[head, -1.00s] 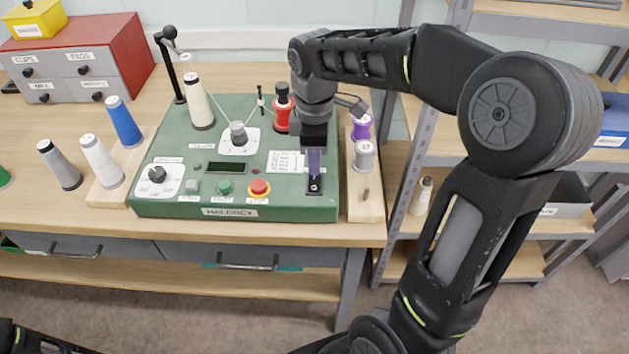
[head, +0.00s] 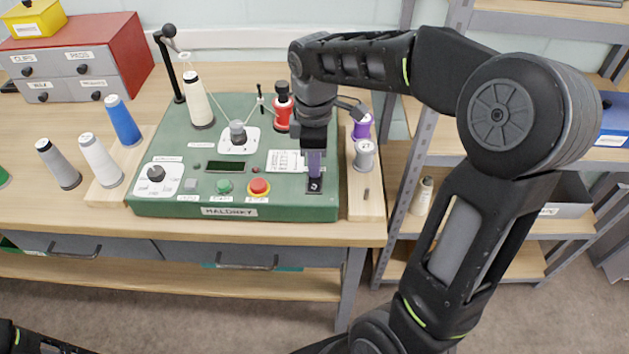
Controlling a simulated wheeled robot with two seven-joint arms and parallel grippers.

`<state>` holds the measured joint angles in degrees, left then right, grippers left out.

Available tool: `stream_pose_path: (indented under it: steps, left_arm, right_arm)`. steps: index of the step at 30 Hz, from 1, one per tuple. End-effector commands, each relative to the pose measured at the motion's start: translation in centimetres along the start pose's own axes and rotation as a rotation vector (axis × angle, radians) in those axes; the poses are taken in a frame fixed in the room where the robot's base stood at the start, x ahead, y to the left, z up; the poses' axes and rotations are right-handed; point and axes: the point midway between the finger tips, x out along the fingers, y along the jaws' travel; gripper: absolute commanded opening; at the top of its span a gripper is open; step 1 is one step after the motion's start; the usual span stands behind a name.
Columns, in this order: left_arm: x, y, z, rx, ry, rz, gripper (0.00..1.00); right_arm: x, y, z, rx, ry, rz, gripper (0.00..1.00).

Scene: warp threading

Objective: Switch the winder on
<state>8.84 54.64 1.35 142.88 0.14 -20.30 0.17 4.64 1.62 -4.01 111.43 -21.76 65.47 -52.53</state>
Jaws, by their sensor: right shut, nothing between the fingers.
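The winder (head: 145,207) is a green box on the wooden bench. Its front panel has a green button (head: 224,186), a red button (head: 259,188), a grey button (head: 191,184) and a black knob (head: 156,174). A dark display (head: 225,167) shows no readable text. At its right front is a dark switch plate (head: 315,186). My right gripper (head: 315,165) points down just above that plate, shut and empty; its fingertips partly hide the plate, and I cannot tell whether they touch it. My left gripper is not in view.
A cream spool (head: 197,103) and a red spool (head: 282,108) stand on the winder. Purple (head: 362,127) and grey (head: 364,155) spools stand on a wooden strip close to the right of my gripper. Blue (head: 124,122) and white (head: 101,160) spools stand at left.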

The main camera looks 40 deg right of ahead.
Motion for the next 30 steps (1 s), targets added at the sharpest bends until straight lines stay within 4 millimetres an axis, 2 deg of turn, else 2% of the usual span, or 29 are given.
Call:
stream_pose_path:
  steps: [17,23,30]
  left_arm:
    - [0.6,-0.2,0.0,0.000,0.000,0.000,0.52]
    - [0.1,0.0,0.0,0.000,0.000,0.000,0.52]
    - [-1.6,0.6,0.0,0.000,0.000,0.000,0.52]
  right_arm:
    - [1.0,0.0,0.0,0.000,0.000,0.000,0.00]
    - [0.3,0.0,0.0,0.000,0.000,0.000,0.00]
    - [-1.9,0.0,0.0,0.000,0.000,0.000,0.00]
